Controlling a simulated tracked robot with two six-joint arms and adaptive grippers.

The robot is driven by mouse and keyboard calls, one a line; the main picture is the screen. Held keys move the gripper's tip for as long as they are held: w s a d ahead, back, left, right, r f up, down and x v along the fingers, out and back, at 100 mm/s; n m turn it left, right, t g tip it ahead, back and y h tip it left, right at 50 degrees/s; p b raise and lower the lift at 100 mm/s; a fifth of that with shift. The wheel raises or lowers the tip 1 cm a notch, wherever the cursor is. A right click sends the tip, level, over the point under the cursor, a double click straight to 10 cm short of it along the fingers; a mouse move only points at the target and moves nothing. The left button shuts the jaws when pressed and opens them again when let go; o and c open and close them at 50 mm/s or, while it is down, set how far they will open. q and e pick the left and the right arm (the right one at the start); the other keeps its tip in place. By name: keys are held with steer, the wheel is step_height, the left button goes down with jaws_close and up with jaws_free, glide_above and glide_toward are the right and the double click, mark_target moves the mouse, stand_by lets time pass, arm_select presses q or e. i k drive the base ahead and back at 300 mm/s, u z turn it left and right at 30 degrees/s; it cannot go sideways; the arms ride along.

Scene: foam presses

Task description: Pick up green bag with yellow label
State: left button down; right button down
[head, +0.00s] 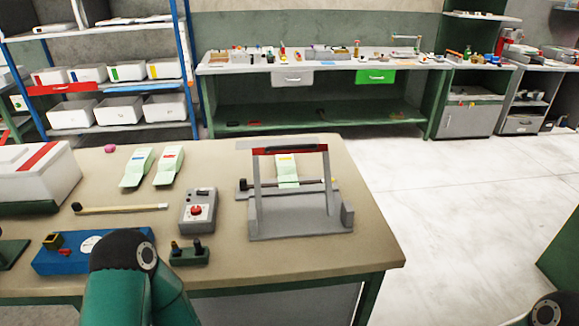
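A pale green bag with a yellow label (287,172) is at the grey press (300,226) on the right part of the table. It is seen through the press frame, below its red top bar, and the press partly hides it. Two other pale green bags lie at the table's back left: one with a blue label (137,170) and one with a red label (168,168). Only links of my two arms show at the bottom edge. Neither gripper is in view.
On the table (365,238) are a white box with a red stripe (33,175), a wooden-handled tool (120,209), a grey control box with a red knob (198,211), a green block with black knobs (189,254) and a blue device (62,262). The table's right end is clear.

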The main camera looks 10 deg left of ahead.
mark_target(285, 164)
steer(key=u, duration=0.9)
steer(key=i, duration=0.1)
steer(key=z, duration=2.35)
steer(key=i, duration=3.4)
steer(key=u, duration=1.45)
steer(key=i, duration=0.25)
steer(key=u, duration=0.05)
